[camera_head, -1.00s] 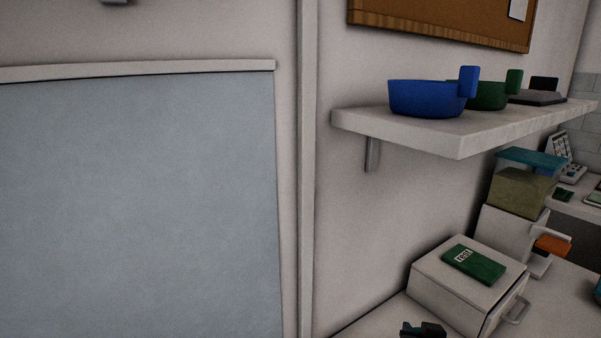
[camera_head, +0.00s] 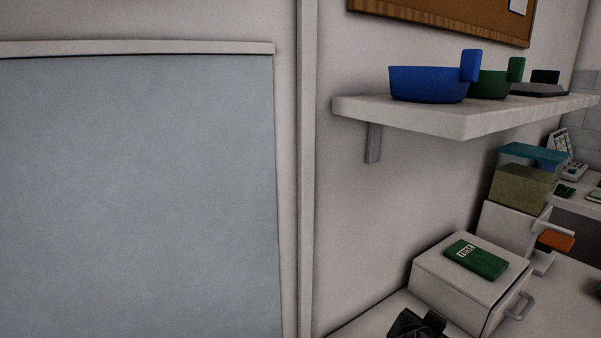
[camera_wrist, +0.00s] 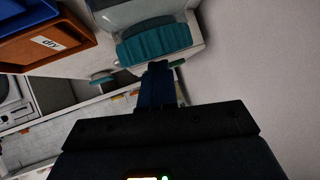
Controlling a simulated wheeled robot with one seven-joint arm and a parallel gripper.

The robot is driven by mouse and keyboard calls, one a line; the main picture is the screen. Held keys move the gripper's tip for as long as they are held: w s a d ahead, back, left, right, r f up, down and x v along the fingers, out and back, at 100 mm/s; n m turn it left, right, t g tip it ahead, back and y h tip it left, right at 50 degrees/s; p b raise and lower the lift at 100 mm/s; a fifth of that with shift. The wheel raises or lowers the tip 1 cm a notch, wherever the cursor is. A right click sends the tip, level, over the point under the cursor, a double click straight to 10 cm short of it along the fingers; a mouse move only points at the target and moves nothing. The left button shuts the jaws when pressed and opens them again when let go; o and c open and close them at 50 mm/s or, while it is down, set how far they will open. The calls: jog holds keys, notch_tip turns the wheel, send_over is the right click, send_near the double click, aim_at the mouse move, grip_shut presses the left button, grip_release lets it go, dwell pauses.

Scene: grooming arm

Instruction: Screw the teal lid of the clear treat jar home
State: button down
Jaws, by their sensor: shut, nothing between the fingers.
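In the wrist view the ridged teal lid (camera_wrist: 155,41) sits at the mouth of the clear treat jar (camera_wrist: 132,13), which is cut off by the top edge. Whether the lid is fully seated cannot be told. My gripper (camera_wrist: 158,70) is shut and empty, its fingertips just below the lid in the picture. Whether they touch it is unclear. In the head view a dark shape (camera_head: 418,324), perhaps part of my gripper, shows at the bottom edge, cut off.
In the head view a white box (camera_head: 450,285) carries a green pack (camera_head: 476,259). A shelf (camera_head: 465,119) above holds a blue bowl (camera_head: 428,84) and a green bowl (camera_head: 489,84). In the wrist view an orange-brown tray (camera_wrist: 75,30) labelled "dry" lies at upper left.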

jog(key=shift+s+f+g, duration=0.2)
jog(key=shift+f+g, duration=0.1)
jog(key=shift+f, duration=0.35)
jog(key=m+g+h+b, duration=0.1)
jog(key=m, duration=0.2)
jog(key=shift+s+d+m+g, duration=0.1)
jog(key=shift+d+m+g, duration=0.05)
jog(key=shift+m+g, duration=0.25)
jog(key=c, duration=1.5)
grip_release()
jog(key=shift+s+r, duration=0.1)
jog(key=o, duration=0.6)
jog(key=shift+p+v, duration=0.9)
jog(key=shift+v, duration=0.25)
jog(key=o, duration=0.9)
jog(key=p+v, duration=0.1)
jog(key=v, duration=0.1)
jog(key=p+v, duration=0.1)
jog(key=v, duration=0.1)
jog(key=shift+w+r, duration=0.15)
jog(key=shift+w, duration=0.1)
jog(key=shift+p+v, duration=0.5)
jog(key=shift+v, duration=0.45)
